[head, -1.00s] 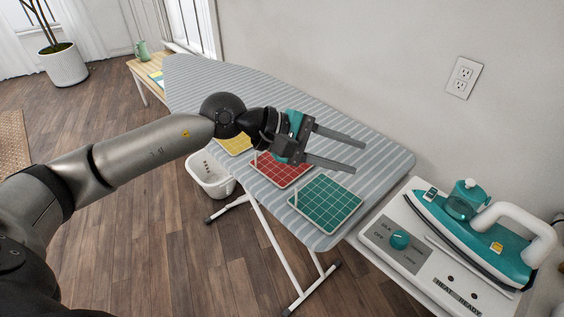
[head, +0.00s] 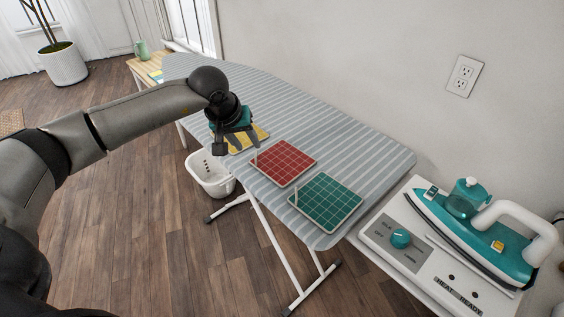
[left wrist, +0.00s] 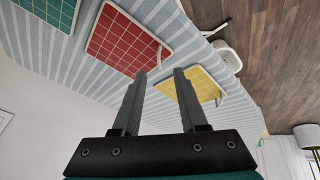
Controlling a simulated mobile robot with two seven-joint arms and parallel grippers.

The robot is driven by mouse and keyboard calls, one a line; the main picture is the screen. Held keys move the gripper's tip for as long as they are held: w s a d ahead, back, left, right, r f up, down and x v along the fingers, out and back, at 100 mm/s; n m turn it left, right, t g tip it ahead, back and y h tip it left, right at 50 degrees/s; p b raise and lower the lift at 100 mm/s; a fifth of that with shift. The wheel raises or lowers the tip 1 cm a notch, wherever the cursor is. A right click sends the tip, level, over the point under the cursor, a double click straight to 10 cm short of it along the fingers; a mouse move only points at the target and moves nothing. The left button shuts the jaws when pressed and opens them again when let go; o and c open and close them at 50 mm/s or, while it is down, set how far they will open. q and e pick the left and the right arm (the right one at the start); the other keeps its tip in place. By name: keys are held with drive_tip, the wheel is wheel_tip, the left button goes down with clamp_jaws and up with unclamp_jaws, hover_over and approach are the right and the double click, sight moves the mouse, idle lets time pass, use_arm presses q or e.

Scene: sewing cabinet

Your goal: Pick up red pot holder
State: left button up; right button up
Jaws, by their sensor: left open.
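The red pot holder (head: 284,163) is a square with a light grid, lying flat on the striped ironing board between the yellow and green ones. It also shows in the left wrist view (left wrist: 122,38), beyond my fingers and left of them. My left gripper (head: 240,142) is open and empty, with its fingers pointing down over the yellow pot holder (head: 248,137), which it partly hides. In the left wrist view the two fingers (left wrist: 158,78) stand apart, the right one overlapping the yellow pot holder's edge. The right gripper does not show.
The green pot holder (head: 326,202) lies at the near end of the ironing board (head: 355,150). A teal iron (head: 480,235) stands on a white station at right. A white basket (head: 210,175) is on the floor beside the board. The board's wall side is clear.

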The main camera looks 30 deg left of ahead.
sight(256, 153)
use_arm(q)
drive_tip(key=shift+w+x, duration=0.15)
drive_tip(key=shift+x, duration=1.5)
drive_tip(key=shift+w+x, duration=0.15)
drive_tip(key=shift+x, duration=1.5)
drive_tip(key=shift+r, duration=0.15)
clamp_jaws()
